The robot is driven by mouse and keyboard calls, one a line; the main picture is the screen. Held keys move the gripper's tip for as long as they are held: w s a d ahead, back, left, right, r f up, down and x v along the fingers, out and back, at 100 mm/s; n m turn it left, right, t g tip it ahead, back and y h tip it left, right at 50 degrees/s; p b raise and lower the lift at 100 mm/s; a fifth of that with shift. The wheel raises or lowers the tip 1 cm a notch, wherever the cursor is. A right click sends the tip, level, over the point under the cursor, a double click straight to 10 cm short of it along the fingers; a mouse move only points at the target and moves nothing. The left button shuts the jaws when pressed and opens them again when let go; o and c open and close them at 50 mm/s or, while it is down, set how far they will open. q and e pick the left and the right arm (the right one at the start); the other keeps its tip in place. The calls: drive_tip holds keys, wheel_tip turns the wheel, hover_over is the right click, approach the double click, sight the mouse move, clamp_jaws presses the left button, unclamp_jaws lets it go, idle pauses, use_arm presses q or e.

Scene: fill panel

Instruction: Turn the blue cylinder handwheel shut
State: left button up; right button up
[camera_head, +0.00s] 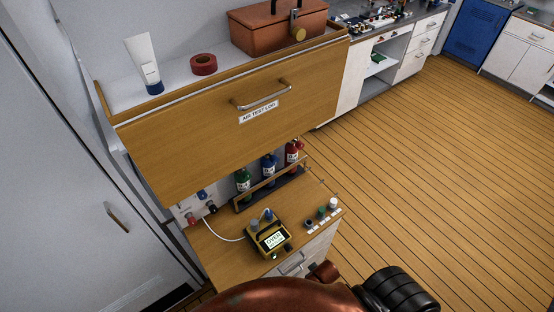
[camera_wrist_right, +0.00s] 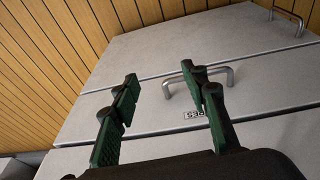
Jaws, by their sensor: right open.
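The blue cylinder (camera_head: 269,168) stands upright in a rack at the back of the wooden worktop, between a green cylinder (camera_head: 244,182) and a red cylinder (camera_head: 293,153). The overhanging drawer front comes close above them, and the blue cylinder's handwheel is too small to make out. My right gripper (camera_wrist_right: 160,76) is open and empty in the right wrist view. It is over grey drawer fronts (camera_wrist_right: 150,62), near a metal handle (camera_wrist_right: 230,76), with no cylinder in that view. My left gripper is not in view.
A yellow meter (camera_head: 268,238) with a white hose sits on the worktop (camera_head: 222,262). Small capped items (camera_head: 322,212) stand at its right edge. A large wooden drawer (camera_head: 225,120) labelled "AIR TEST LOG" juts out above. Open floor (camera_head: 440,180) lies to the right.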

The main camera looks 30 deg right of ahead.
sight(276, 161)
drive_tip(key=w+d+r+t+h+p, duration=0.1)
drive_tip(key=w+d+r+p, duration=0.15)
drive_tip(key=r, duration=1.65)
drive_tip(key=w+d+r+n+t+h, duration=0.5)
drive_tip(key=w+d+r+n+t, duration=0.3)
drive_tip(key=w+d+r, duration=0.6)
drive_tip(key=w+a+r+n+t+y, duration=0.1)
drive_tip(key=w+a+r+n+t, duration=0.3)
drive_tip(key=w+r+n, duration=0.65)
drive_tip(key=w+a+n+y, duration=0.2)
drive_tip(key=a+n, duration=0.1)
drive_tip(key=n, duration=0.3)
drive_tip(key=w+a+f+n+t+y+p, duration=0.1)
drive_tip(key=w+a+n+y, duration=0.1)
drive_tip(key=n, duration=0.3)
drive_tip(key=w+a+n+t+y, duration=0.1)
drive_tip(key=w+a+n+y, duration=0.2)
drive_tip(key=n, duration=0.3)
drive_tip(key=shift+w+a+f+n, duration=0.35)
drive_tip(key=shift+a, duration=0.1)
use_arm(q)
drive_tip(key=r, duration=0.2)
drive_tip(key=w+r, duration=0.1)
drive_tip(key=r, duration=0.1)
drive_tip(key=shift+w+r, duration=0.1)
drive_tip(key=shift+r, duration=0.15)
